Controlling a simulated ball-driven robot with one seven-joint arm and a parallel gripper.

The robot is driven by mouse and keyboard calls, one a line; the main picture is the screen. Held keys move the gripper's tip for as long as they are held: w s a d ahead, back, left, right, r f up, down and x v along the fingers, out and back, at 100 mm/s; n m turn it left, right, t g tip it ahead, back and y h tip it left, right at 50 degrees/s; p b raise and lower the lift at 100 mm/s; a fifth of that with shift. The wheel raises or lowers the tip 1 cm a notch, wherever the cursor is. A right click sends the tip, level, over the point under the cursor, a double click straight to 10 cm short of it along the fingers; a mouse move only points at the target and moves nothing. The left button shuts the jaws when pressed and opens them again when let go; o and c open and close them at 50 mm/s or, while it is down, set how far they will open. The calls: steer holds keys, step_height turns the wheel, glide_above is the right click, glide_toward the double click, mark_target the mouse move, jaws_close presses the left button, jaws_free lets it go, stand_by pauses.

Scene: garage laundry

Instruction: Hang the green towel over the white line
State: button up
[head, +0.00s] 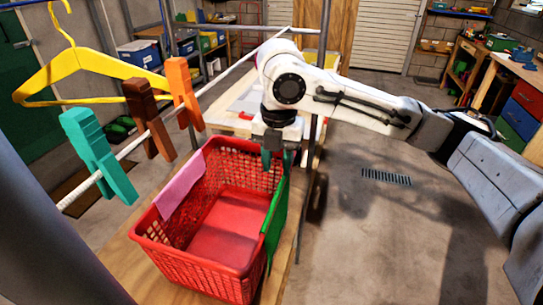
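The green towel (275,222) hangs over the right rim of the red basket, its far end just under my gripper. The white line (220,76) runs slantwise from the lower left toward the upper middle, above and left of the basket. My gripper (277,160) points down at the back right corner of the basket, close to the towel's far end. The fingertips are small and dark, partly lost against the basket and towel, so I cannot tell if they grip the cloth. No towel lies on the line.
The red basket (186,262) stands on a wooden surface (122,262), with a pink cloth (180,187) over its left rim. Teal (98,157), brown (148,118) and orange (183,92) clothespins sit on the line near a yellow hanger (70,62). Open floor lies right.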

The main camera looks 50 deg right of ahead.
mark_target(276, 195)
steer(key=shift+f+b, duration=3.15)
steer(key=shift+f, duration=0.2)
steer(key=shift+f+b, duration=1.25)
steer(key=shift+f, duration=0.95)
jaws_close()
steer(key=shift+r, duration=0.1)
